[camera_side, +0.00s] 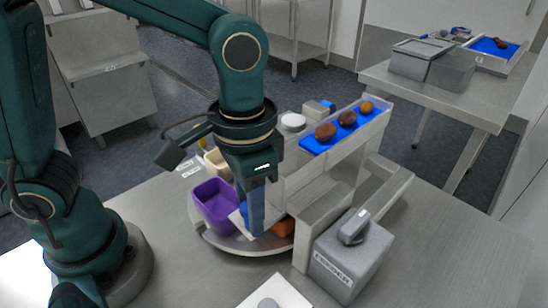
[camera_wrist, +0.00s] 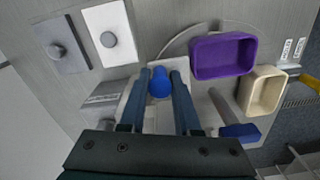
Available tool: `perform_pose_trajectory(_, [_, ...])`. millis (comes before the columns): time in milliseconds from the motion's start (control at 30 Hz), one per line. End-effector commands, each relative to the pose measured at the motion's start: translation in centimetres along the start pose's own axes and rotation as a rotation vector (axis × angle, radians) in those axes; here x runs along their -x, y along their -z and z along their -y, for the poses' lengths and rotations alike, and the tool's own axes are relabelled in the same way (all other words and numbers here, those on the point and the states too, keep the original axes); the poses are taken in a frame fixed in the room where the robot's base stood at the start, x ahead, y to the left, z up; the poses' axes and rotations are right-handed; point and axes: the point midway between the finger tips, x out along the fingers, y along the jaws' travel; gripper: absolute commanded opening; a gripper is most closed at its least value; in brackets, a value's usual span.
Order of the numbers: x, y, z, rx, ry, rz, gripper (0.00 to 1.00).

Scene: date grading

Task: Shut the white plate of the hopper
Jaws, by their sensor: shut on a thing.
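The white plate (camera_side: 237,217) shows as a pale edge beside my gripper at the foot of the hopper (camera_side: 308,178). In the wrist view the pale plate (camera_wrist: 160,119) lies below my fingers. A blue knob (camera_wrist: 160,84) stands between my two fingers, and my gripper (camera_wrist: 160,76) is shut on it. In the side view my gripper (camera_side: 255,225) points straight down, and its fingers hide most of the knob and part of the plate. I cannot tell how far the plate is open.
A purple bin (camera_side: 213,203) and a cream bin (camera_wrist: 262,92) stand beside the plate; an orange bin (camera_side: 285,227) is partly hidden. Several brown dates lie on the blue belt (camera_side: 318,143). A grey labelled box (camera_side: 345,268) and a white knobbed plate (camera_side: 283,288) are at the front.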

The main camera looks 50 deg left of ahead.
Motion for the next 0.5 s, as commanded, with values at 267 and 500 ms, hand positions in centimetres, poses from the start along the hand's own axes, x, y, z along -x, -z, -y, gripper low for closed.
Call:
perform_pose_trajectory(267, [0.11,0.89,0.12,0.0,-0.003,-0.015,0.0])
perform_pose_trajectory(500, [0.08,0.83,0.18,0.0,-0.001,-0.012,0.53])
